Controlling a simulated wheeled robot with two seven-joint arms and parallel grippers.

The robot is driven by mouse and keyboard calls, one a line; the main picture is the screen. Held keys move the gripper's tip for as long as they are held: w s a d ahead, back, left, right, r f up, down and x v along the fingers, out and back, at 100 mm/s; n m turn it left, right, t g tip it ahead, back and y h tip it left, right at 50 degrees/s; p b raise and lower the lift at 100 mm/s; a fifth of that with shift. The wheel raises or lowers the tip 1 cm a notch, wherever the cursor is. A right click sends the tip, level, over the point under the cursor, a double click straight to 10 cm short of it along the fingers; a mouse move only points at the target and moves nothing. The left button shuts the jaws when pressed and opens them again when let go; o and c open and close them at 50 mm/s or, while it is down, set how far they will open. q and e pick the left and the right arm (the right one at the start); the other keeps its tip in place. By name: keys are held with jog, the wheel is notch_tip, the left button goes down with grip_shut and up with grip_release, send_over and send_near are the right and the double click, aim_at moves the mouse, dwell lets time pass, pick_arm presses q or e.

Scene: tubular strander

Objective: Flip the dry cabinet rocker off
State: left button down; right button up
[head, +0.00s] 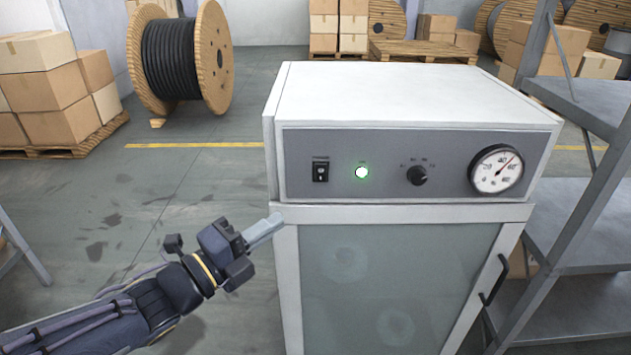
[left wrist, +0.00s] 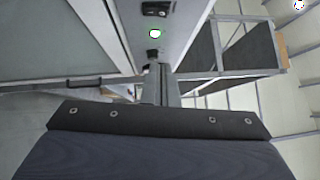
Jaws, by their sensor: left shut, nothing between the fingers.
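The white dry cabinet (head: 420,95) stands at the centre right in the head view, with a grey control panel on its upper front. The black rocker (head: 320,170) is at the panel's left end; it also shows in the left wrist view (left wrist: 156,9). A green lamp (head: 362,172) beside it is lit, and also shows in the left wrist view (left wrist: 155,33). My left gripper (head: 272,226) is shut and empty, its fingertips below and left of the rocker, apart from it. My right gripper is not in view.
The panel also carries a black knob (head: 417,175) and a round gauge (head: 496,169). The frosted door (head: 390,285) is shut, with a handle (head: 493,281) at right. Grey shelving (head: 590,210) stands close at the right. Open floor lies left of the cabinet.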

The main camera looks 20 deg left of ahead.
pick_arm(q)
jog(key=shift+w, duration=0.1)
send_near(321, 173)
jog(key=w+d+r, duration=0.1)
jog(key=w+d, duration=0.3)
jog(key=d, duration=0.1)
jog(key=shift+w+a+r+p, duration=0.15)
jog(key=shift+w+a+p, duration=0.3)
jog(key=shift+w, duration=0.25)
